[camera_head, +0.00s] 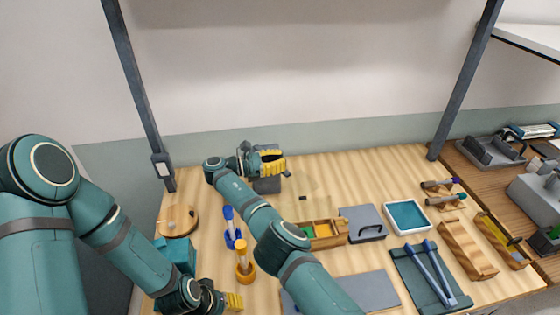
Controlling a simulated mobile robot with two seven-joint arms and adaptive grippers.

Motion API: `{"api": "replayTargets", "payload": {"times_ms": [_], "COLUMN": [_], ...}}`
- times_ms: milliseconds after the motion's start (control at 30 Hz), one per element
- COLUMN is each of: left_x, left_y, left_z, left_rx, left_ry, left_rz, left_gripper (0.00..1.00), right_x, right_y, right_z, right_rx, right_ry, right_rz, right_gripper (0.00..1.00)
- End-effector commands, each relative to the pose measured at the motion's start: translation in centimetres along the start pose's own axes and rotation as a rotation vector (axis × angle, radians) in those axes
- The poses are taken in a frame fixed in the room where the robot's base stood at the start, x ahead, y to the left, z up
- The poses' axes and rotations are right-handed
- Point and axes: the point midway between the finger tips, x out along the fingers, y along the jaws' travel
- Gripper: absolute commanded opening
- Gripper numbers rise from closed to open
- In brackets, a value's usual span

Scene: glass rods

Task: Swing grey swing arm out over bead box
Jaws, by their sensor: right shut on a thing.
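My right gripper (276,161) is at the back of the table, its yellow fingers at the top of a dark grey fixture (268,186). It is shut on what looks like the grey swing arm, mostly hidden by the fingers. I cannot make out the swing arm's full shape or direction. The bead box (342,237), a wooden box with orange and green parts inside, stands nearer and to the right, partly behind my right arm. The gripper is not over it. My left gripper (236,301) is low at the front left; its finger gap is unclear.
Blue (229,213) and orange (244,274) holders with rods stand between my arms. A round wooden piece (178,221) is at the left. A grey plate with a handle (363,223), a teal tray (429,226) and wooden racks (465,243) are at the right. The back middle is mostly clear.

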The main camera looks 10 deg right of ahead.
Motion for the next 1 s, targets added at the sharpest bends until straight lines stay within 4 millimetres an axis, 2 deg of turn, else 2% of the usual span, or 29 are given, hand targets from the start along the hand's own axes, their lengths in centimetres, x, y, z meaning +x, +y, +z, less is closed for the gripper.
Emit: {"api": "replayTargets", "payload": {"times_ms": [33,167,200,300,700,1000], "left_x": [-0.1,-0.1,-0.1,-0.1,0.0,0.0], "left_y": [0.0,0.0,0.0,0.0,0.0,0.0], "left_z": [0.0,0.0,0.0,0.0,0.0,0.0], "left_rx": [0.000,0.000,0.000,0.000,0.000,0.000], "left_ry": [0.000,0.000,0.000,0.000,0.000,0.000], "left_rz": [0.000,0.000,0.000,0.000,0.000,0.000], "left_gripper": [0.48,0.48,0.48,0.48,0.48,0.48], "right_x": [-0.3,-0.3,-0.3,-0.2,-0.1,-0.2], "right_y": [0.2,0.2,0.2,0.2,0.1,0.1], "right_z": [0.9,0.9,0.9,0.8,0.4,2.2], "right_rx": [0.016,0.016,0.016,0.014,0.004,0.005], "right_ry": [-0.008,-0.008,-0.007,-0.006,-0.002,0.002], "right_rz": [0.011,0.011,0.011,0.010,0.006,0.008], "right_gripper": [0.00,0.00,0.17,0.50,0.50,0.50]}}
